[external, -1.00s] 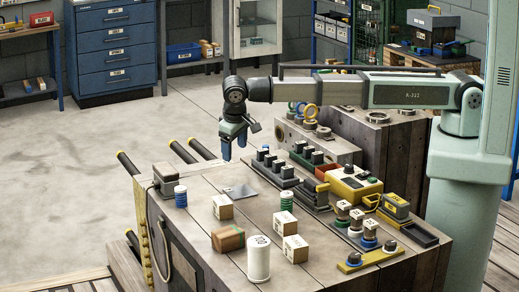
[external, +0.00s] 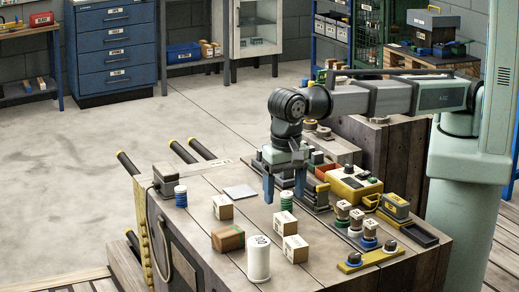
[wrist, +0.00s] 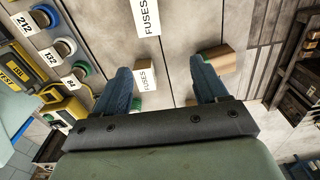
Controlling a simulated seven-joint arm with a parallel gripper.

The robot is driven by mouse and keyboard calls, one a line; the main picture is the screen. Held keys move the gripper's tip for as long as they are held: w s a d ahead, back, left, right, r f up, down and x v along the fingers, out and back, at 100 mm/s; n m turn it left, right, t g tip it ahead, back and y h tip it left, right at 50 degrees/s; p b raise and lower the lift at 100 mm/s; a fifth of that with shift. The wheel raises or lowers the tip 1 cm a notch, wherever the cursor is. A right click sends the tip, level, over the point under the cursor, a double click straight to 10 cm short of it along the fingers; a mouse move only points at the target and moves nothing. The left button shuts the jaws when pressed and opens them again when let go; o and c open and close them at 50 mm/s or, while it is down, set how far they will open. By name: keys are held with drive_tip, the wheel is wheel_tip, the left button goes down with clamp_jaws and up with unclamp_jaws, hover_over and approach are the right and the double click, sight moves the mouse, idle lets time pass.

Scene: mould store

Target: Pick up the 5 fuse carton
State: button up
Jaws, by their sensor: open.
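Several small cartons with white labels stand on the wooden bench: one at the left (external: 222,207), one in the middle (external: 284,222) and one in front (external: 295,249). I cannot read which one is marked 5. In the wrist view two white faces read FUSES, one on a carton at the top (wrist: 146,16) and one on a carton between the fingers (wrist: 145,76). A third carton (wrist: 220,58) is beside the right finger. My gripper (external: 284,194) is open and empty, fingers down, above the bench behind the middle carton. It also shows in the wrist view (wrist: 160,66).
A green spool (external: 286,201) stands just below my gripper. A brown box (external: 228,239) and a white roll (external: 258,259) stand in front, a blue spool (external: 181,196) at left. Numbered fuse pots (external: 357,221) and a yellow tester (external: 354,184) crowd the right.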

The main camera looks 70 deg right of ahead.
sight(296, 241)
drive_tip(key=s+f, duration=0.1)
drive_tip(key=f, duration=0.1)
drive_tip(key=s+a+f, duration=0.1)
drive_tip(key=f, duration=0.2)
drive_tip(key=s+a+f, duration=0.1)
drive_tip(key=f, duration=0.1)
drive_tip(key=shift+f, duration=0.4)
drive_tip(key=shift+s+d+f, duration=0.1)
drive_tip(key=shift+s+f, duration=0.05)
drive_tip(key=shift+f, duration=1.2)
drive_tip(key=shift+s+f, duration=0.1)
drive_tip(key=shift+f, duration=1.2)
drive_tip(key=shift+c, duration=0.2)
drive_tip(key=c, duration=1.1)
